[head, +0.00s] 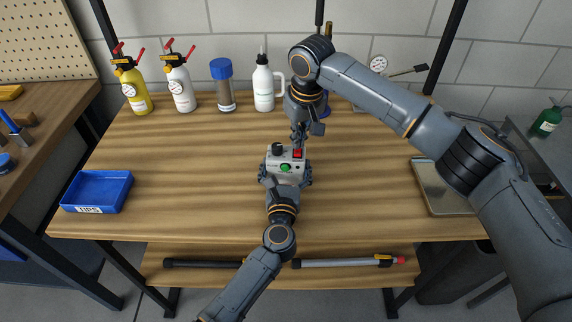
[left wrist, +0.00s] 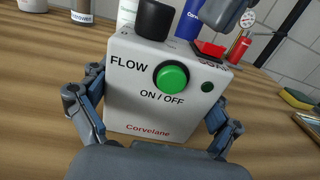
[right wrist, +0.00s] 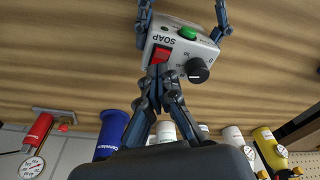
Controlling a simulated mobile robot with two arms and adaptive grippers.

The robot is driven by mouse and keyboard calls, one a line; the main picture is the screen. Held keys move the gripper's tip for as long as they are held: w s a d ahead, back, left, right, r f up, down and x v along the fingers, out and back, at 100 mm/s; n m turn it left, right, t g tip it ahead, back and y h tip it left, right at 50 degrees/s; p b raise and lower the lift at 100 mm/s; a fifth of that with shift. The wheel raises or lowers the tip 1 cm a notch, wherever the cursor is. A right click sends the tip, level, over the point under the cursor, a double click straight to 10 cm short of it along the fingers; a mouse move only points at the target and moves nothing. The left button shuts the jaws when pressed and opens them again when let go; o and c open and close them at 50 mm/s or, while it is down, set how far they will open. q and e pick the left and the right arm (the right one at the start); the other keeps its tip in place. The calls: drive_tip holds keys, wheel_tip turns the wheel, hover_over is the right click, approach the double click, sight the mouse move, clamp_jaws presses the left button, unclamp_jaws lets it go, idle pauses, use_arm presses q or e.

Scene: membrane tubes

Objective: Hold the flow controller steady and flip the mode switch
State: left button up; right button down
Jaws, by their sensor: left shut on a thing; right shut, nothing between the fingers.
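The flow controller (head: 287,163) is a small light grey box on the wooden table. It has a black knob (right wrist: 196,70), a green on/off button (left wrist: 171,77) and a red switch (right wrist: 160,55) beside the word SOAP. My left gripper (head: 286,176) is shut on the box, one finger on each side, seen clearly in the left wrist view. My right gripper (head: 299,140) is shut and empty, pointing down with its fingertips at the red switch. In the right wrist view the tips lie close below the switch; I cannot tell whether they touch it.
A blue tray (head: 72,208) is at the table's left. Yellow (head: 133,88) and white (head: 180,85) sprayers, a blue-capped jar (head: 224,90) and a white bottle (head: 263,85) line the back. A metal tray (head: 434,190) is at right.

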drive_tip(key=shift+r, duration=2.7)
use_arm(q)
drive_tip(key=o, duration=1.1)
drive_tip(key=shift+o, duration=0.2)
